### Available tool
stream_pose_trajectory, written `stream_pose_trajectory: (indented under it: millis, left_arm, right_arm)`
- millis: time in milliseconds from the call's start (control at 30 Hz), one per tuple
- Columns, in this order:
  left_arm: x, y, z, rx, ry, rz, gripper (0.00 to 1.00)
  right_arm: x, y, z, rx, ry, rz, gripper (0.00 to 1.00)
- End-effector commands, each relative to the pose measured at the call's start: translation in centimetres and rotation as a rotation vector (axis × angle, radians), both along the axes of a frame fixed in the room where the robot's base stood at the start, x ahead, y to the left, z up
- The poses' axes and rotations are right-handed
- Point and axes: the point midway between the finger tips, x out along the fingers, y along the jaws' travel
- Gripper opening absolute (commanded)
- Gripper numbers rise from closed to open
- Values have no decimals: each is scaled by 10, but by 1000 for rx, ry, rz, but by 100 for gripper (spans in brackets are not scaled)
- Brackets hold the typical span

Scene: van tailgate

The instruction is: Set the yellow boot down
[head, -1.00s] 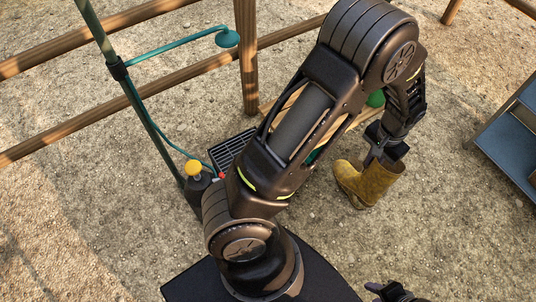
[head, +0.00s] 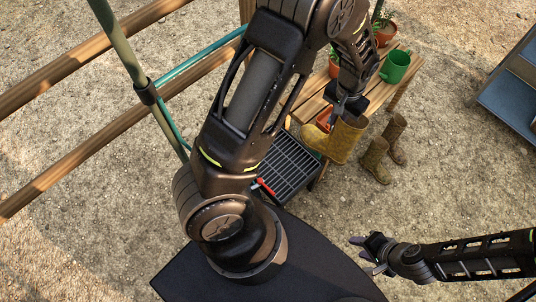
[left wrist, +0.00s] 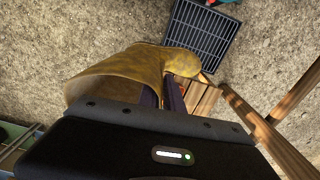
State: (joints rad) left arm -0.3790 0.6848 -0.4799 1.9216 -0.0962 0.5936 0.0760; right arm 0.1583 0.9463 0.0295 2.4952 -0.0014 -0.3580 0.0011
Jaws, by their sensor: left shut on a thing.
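A yellow boot (head: 338,140) hangs upright from my left gripper (head: 342,112), held by the rim of its shaft. It is in front of the near end of the wooden bench, and I cannot tell its height above the ground. The boot (left wrist: 140,72) also shows in the left wrist view, with the fingers shut on it. My right gripper (head: 366,253) is low in the head view, empty, with its fingers apart.
A black grate (head: 287,165) lies left of the boot. Gravel between is clear.

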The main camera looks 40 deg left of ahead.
Motion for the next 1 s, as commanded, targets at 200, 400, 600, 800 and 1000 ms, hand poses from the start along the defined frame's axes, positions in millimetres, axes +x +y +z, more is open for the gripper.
stream_pose_trajectory:
  millis: [200,400,600,800,1000]
  left_arm:
    - [0,0,0,0,-1,-1,0]
    - [0,0,0,0,-1,0,0]
    - [0,3,-3,-1,1,48,0]
    - [-3,14,-14,-5,8,268,0]
    - [-8,35,-31,-9,19,654,0]
  right_arm:
    - [0,0,0,0,0,-1,36]
    - [0,0,0,0,0,-1,36]
    - [0,0,-2,0,0,-1,36]
    - [0,0,-8,0,0,0,36]
    - [0,0,-17,0,0,0,36]
